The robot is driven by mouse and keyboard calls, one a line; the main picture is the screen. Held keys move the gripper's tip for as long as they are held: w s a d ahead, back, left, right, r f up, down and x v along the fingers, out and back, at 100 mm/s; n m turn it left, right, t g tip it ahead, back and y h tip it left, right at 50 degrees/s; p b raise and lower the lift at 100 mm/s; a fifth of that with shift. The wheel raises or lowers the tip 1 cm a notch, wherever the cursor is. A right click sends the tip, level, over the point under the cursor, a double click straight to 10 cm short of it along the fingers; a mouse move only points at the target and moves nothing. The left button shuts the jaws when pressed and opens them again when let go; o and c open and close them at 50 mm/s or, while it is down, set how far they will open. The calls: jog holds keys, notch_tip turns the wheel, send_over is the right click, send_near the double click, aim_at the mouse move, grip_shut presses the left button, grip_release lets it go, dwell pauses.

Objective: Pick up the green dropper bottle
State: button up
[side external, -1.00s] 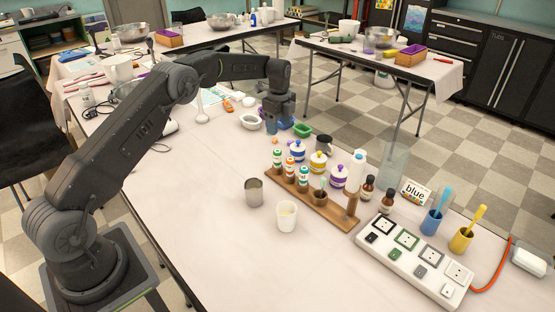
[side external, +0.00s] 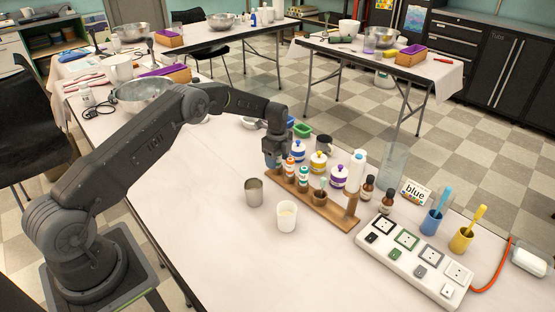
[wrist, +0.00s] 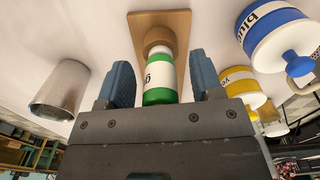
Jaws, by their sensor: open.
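The green dropper bottle (wrist: 160,92), with a white label, is between my two blue fingertips in the wrist view. My gripper (side external: 273,163) is open around the bottle, with a gap to each finger. In the side view my gripper hides most or all of this bottle at the left end of the wooden rack (side external: 330,213). The rack's end also shows in the wrist view (wrist: 178,24). An orange-marked bottle (side external: 289,169) and a teal-marked bottle (side external: 303,178) stand beside it in the rack.
A metal cup (side external: 254,193) and a white cup (side external: 287,218) stand in front of the rack. Blue-, yellow- and purple-lidded jars (side external: 318,163) stand close behind it. A power strip (side external: 415,258) lies to the right. The table's left front is clear.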

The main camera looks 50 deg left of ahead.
jog(key=shift+f, duration=0.35)
jog(key=shift+c, duration=0.2)
jog(key=c, duration=0.6)
jog(key=shift+r, duration=0.1)
